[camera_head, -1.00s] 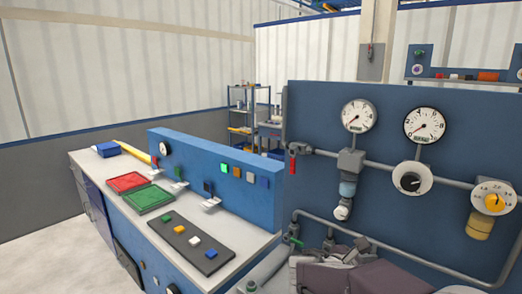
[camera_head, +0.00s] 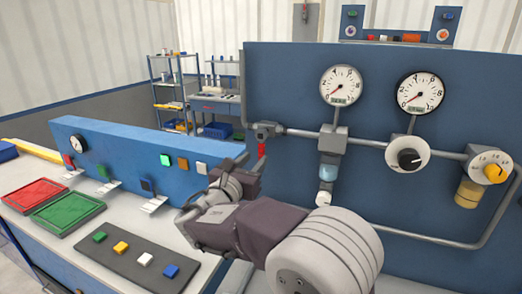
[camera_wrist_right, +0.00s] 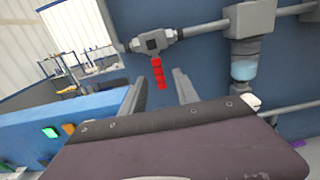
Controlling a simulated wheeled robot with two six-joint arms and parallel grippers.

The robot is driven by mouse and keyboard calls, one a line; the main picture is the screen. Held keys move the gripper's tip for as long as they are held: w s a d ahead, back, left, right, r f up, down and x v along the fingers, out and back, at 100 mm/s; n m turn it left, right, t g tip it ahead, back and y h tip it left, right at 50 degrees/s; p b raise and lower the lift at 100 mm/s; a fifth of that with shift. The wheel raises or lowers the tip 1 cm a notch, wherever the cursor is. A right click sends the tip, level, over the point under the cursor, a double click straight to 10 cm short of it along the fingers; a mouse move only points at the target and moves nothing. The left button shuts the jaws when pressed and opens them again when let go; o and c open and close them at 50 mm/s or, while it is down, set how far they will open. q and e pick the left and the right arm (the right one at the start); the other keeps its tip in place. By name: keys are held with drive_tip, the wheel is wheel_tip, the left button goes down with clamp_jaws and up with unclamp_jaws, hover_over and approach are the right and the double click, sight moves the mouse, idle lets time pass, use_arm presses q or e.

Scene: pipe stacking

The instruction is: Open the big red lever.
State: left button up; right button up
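The red lever (camera_head: 262,149) hangs down from a grey valve (camera_head: 265,130) at the left end of the pipe on the blue panel. The right wrist view shows the lever (camera_wrist_right: 158,73) pointing downward, just ahead of the space between my fingers. My right gripper (camera_head: 243,168) is close in front of and below the lever. In the right wrist view my right gripper (camera_wrist_right: 160,88) is open, one finger on each side of the lever's line, with nothing held. I cannot see contact with the lever. My left gripper is out of view.
The blue panel (camera_head: 280,85) carries gauges (camera_head: 341,85), a black knob (camera_head: 409,159), a yellow knob (camera_head: 492,172) and pipes. A bench at left holds a red tray (camera_head: 34,195), a green tray (camera_head: 68,213) and a low blue wall (camera_head: 130,150) with small coloured blocks.

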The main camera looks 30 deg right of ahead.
sight(260, 152)
drive_tip(key=x, duration=0.5)
drive_tip(key=shift+w+d+f+p, duration=0.1)
drive_tip(key=shift+w+d+p, duration=0.05)
drive_tip(key=shift+w+p, duration=0.25)
drive_tip(key=shift+w+d, duration=0.25)
drive_tip(key=shift+d, duration=0.3)
drive_tip(key=shift+w, duration=0.1)
drive_tip(key=shift+c, duration=0.4)
clamp_jaws()
